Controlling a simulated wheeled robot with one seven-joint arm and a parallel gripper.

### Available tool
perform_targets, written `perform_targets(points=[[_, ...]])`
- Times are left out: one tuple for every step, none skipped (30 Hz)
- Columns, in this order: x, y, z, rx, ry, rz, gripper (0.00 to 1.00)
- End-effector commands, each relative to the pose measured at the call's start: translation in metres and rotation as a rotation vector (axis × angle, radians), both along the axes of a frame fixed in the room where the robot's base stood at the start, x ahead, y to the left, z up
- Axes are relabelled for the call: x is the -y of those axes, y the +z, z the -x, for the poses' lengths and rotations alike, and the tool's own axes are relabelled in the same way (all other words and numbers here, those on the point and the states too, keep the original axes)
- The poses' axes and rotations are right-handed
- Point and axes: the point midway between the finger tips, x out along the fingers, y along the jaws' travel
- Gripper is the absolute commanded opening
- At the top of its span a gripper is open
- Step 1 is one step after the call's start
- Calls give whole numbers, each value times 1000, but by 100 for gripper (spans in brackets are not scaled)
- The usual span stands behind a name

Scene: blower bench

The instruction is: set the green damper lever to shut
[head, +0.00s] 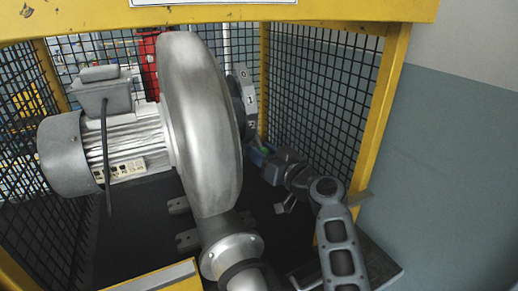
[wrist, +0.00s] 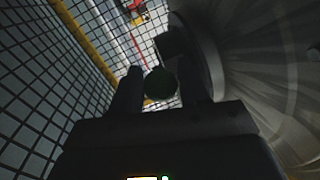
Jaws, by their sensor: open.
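The green damper lever shows in the wrist view as a dark green round knob (wrist: 160,83), dim in the shade. In the head view only a small green patch of it (head: 264,149) shows beside the blower's right side. My gripper (wrist: 160,88) is open, with one finger on either side of the knob; whether either finger touches it I cannot tell. In the head view my gripper (head: 262,155) reaches in from the right, and its fingers partly cover the lever. A grey plate with white marks (head: 246,97) stands above the lever; the lever's shaft is hidden.
The large grey blower housing (head: 203,120) stands close left of my gripper, with its motor (head: 125,145) beyond. Black wire mesh (head: 330,90) and a yellow frame post (head: 380,110) enclose the right side. A pipe (head: 230,255) comes towards the front.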

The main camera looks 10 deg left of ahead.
Motion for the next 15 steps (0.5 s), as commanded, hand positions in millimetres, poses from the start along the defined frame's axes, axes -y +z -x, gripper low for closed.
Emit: perform_targets(points=[[-3,0,-3,-1,1,-1,44],[-5,0,-4,-1,1,-1,44],[-6,0,-6,-1,0,-1,44],[-7,0,-7,-1,0,-1,44],[-8,0,-7,-1,0,-1,44],[-8,0,-8,0,0,0,44],[-8,0,-8,0,0,0,44],[-8,0,-8,0,0,0,44],[-8,0,-8,1,0,1,44],[-8,0,-8,1,0,1,44],[-8,0,-8,1,0,1,44],[-8,0,-8,1,0,1,44],[-8,0,-8,1,0,1,44],[-8,0,-8,1,0,1,42],[-8,0,-8,1,0,1,38]])
